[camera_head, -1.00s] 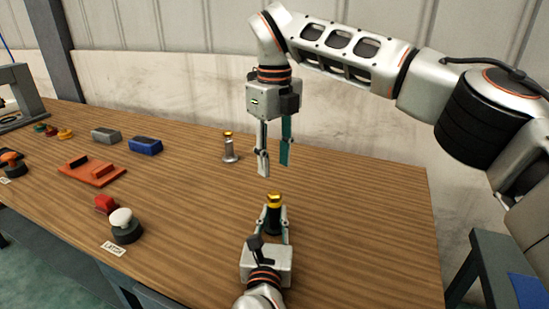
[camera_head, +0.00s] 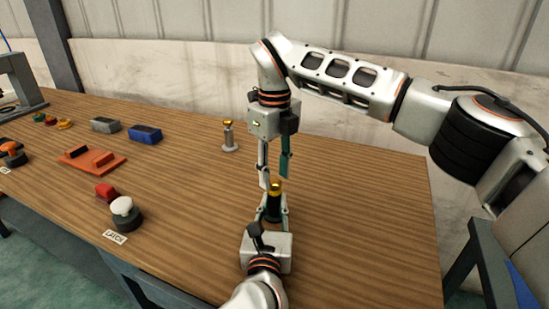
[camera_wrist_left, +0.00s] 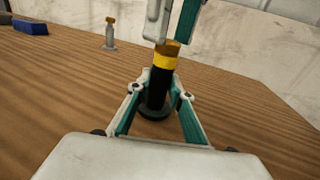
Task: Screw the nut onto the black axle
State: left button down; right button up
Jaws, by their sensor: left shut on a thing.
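The black axle (camera_head: 275,210) stands upright on the table with a yellow band near its top. A gold nut (camera_head: 275,184) sits at its upper end; how far it is threaded cannot be told. My left gripper (camera_head: 274,214), low in the head view, is shut on the axle's black shaft, and its fingers also flank the shaft in the left wrist view (camera_wrist_left: 158,95). My right gripper (camera_head: 274,180) points down from above. Its fingers are apart, one on each side of the nut; contact is not clear.
A grey post with a gold top (camera_head: 229,136) stands behind and left. A blue block (camera_head: 145,134), a grey block (camera_head: 105,125), a red-orange tray (camera_head: 92,160), a red block (camera_head: 107,191) and a white-topped knob (camera_head: 124,214) lie further left. The table's right side is clear.

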jog(key=shift+f, duration=0.6)
grip_shut()
jog(key=m, duration=0.5)
jog(key=shift+o, duration=0.6)
grip_release()
jog(key=shift+r, duration=2.25)
